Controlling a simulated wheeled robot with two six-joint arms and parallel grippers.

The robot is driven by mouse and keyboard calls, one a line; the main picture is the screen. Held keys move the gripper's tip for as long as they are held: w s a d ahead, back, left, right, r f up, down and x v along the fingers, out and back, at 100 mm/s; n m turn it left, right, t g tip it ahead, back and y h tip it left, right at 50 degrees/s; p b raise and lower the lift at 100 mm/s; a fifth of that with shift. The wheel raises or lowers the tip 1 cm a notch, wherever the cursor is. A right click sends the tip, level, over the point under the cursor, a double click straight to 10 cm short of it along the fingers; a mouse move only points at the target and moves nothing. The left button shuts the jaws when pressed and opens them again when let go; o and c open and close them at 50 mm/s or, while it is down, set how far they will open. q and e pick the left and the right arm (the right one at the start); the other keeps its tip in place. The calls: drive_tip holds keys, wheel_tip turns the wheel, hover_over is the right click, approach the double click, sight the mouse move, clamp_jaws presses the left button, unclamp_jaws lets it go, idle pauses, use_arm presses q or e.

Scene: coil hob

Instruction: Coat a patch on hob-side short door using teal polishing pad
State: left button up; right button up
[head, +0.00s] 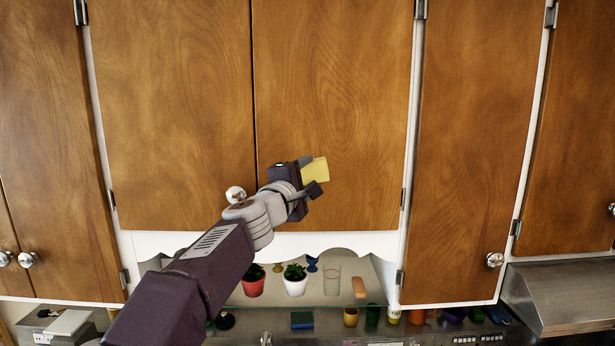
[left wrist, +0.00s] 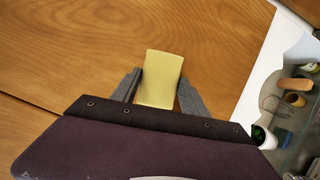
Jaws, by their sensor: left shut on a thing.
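My left gripper (head: 315,179) is shut on a yellow pad (head: 315,170), not a teal one. The pad juts out past the fingertips. In the left wrist view, the yellow pad (left wrist: 160,78) sits between both fingers, against wood grain. The gripper is in front of the right short wooden door (head: 335,90); I cannot tell whether the pad touches it. The left short door (head: 170,100) is beside it. Which of the two is hob-side is not clear. A dark blue-teal block (head: 302,320) lies on the counter below. My right gripper is not in view.
Taller doors (head: 478,150) flank the short pair. A round knob (head: 235,194) is close to my left wrist. Below the scalloped white trim (head: 290,245) stand potted plants (head: 295,280), a glass (head: 332,280) and several cups. A metal hood (head: 560,295) is at right.

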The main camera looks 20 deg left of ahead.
sight(323, 174)
use_arm(q)
drive_tip(key=shift+a, duration=0.15)
drive_tip(key=shift+w, duration=0.35)
drive_tip(key=shift+w+a, duration=0.15)
drive_tip(key=shift+w, duration=0.4)
drive_tip(key=shift+w+d, duration=0.25)
drive_tip(key=shift+d, duration=0.95)
drive_tip(key=shift+w+d, duration=0.25)
drive_tip(key=shift+d, duration=0.45)
drive_tip(key=shift+w+d, duration=0.15)
drive_tip(key=shift+d, duration=0.4)
drive_tip(key=shift+w+d, duration=0.15)
drive_tip(key=shift+d, duration=0.35)
drive_tip(key=shift+w+d, duration=0.25)
drive_tip(key=shift+d, duration=0.55)
drive_tip(key=shift+d, duration=0.1)
